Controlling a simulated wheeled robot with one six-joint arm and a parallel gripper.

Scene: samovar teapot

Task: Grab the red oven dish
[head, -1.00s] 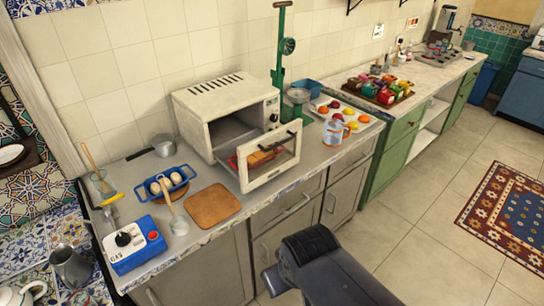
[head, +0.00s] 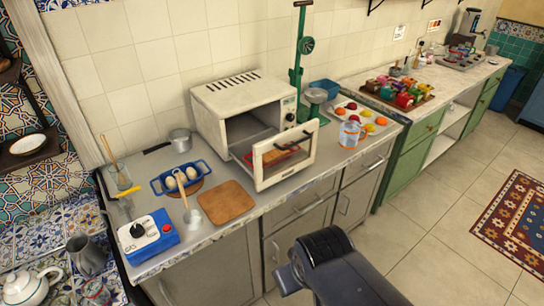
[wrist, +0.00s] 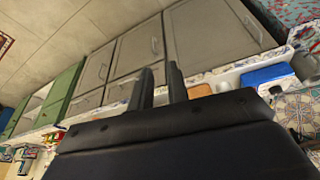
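The red oven dish (head: 248,157) is at the white toaster oven (head: 240,87), with orange-brown food in it. Its red rim shows beside the oven door (head: 289,157), and more of it shows through the door's glass. The door stands open; its frame and dark handle hide part of the dish. My gripper (head: 284,281) is low in front of the counter's cabinets, well apart from the dish. In the wrist view the two dark fingers of my gripper (wrist: 162,84) stand apart with nothing between them, facing grey cabinet doors. The dish does not show there.
The floor (head: 415,225) before the cabinets is clear.

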